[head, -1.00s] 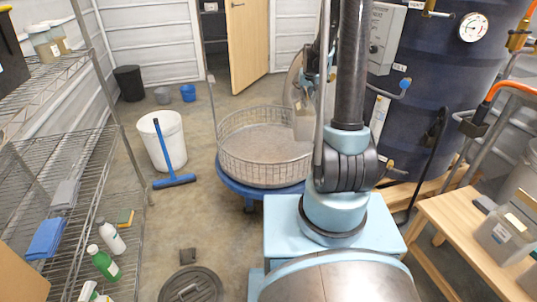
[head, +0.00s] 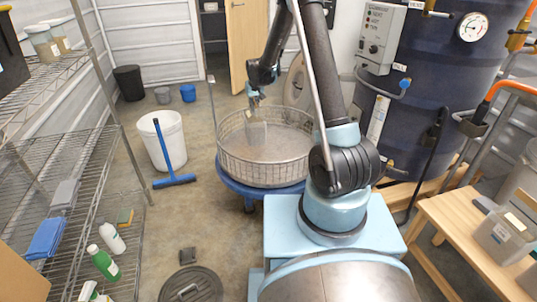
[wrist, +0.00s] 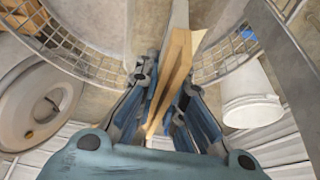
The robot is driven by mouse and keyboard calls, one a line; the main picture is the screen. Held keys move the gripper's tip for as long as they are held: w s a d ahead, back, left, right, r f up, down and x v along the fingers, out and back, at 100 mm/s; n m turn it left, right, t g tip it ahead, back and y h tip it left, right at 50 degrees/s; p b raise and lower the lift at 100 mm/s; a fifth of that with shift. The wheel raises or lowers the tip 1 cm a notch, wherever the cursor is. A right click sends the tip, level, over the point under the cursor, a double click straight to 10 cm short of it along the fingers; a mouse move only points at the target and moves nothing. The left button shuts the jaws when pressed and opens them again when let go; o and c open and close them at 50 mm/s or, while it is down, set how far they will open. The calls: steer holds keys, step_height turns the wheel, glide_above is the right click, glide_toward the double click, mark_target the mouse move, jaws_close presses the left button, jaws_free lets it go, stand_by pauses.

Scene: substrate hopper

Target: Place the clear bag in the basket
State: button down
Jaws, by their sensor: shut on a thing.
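The clear bag (head: 256,133) hangs from my gripper (head: 254,101) as a pale, see-through, greyish sheet in the head view. My gripper is shut on its top edge. The bag is over the left-middle of the round wire basket (head: 265,177), inside the rim outline; I cannot tell whether its lower end touches the basket floor. In the wrist view, the gripper fingers (wrist: 167,112) close around a thin upright piece seen nearly edge-on, probably the bag, and the basket's mesh (wrist: 85,62) shows on both sides.
The basket sits on a blue wheeled dolly (head: 235,184). A dark tank (head: 435,100) is at the right, a wire shelf (head: 85,190) at the left. Floor between shelf and dolly is mostly open.

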mark_target(254, 120)
steer(key=shift+a+f, duration=0.2)
steer(key=shift+a, duration=0.3)
steer(key=shift+a+f, duration=0.2)
steer(key=shift+a, duration=0.25)
steer(key=shift+a+f, duration=0.1)
steer(key=shift+f, duration=0.25)
step_height(254, 120, down, 9)
steer(key=shift+f, duration=0.15)
steer(key=c, duration=1.7)
jaws_free()
